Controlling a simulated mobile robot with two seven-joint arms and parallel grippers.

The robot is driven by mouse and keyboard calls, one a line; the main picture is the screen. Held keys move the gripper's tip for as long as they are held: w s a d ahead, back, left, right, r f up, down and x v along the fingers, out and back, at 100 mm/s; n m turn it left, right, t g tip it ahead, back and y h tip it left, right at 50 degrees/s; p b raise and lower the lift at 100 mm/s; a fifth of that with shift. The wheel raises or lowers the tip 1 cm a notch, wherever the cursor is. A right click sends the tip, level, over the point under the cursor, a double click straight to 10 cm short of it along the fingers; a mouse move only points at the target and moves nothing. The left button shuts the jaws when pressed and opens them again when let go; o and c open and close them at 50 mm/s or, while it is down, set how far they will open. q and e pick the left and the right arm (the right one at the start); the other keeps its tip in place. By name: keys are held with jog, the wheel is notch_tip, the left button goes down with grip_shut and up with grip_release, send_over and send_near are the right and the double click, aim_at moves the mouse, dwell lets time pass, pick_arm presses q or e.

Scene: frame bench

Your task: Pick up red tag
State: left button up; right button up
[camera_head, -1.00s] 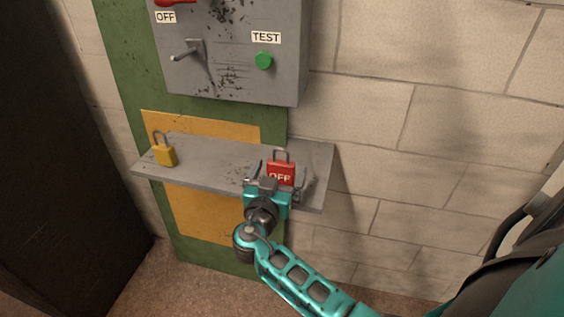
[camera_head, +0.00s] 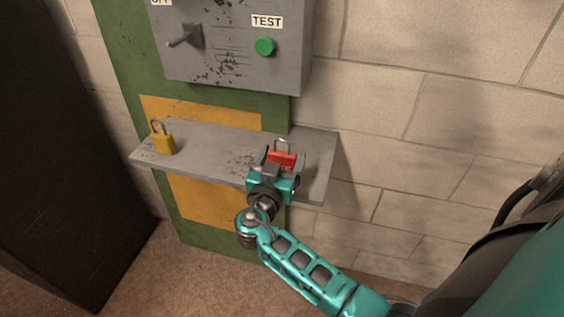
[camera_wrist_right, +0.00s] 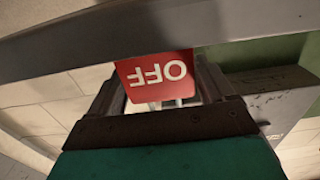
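My left gripper is not in view.
A yellow padlock (camera_head: 162,142) stands at the shelf's left end. Above is a grey box (camera_head: 235,55) with a lever (camera_head: 186,38) and a green TEST button (camera_head: 265,46). A block wall is behind, a dark cabinet (camera_head: 65,150) at left. The shelf's middle is clear.

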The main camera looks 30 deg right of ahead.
jog(key=c, duration=0.7)
notch_tip(320, 180, up, 10)
jog(key=shift+r+p, duration=0.1)
jog(key=shift+p, duration=0.35)
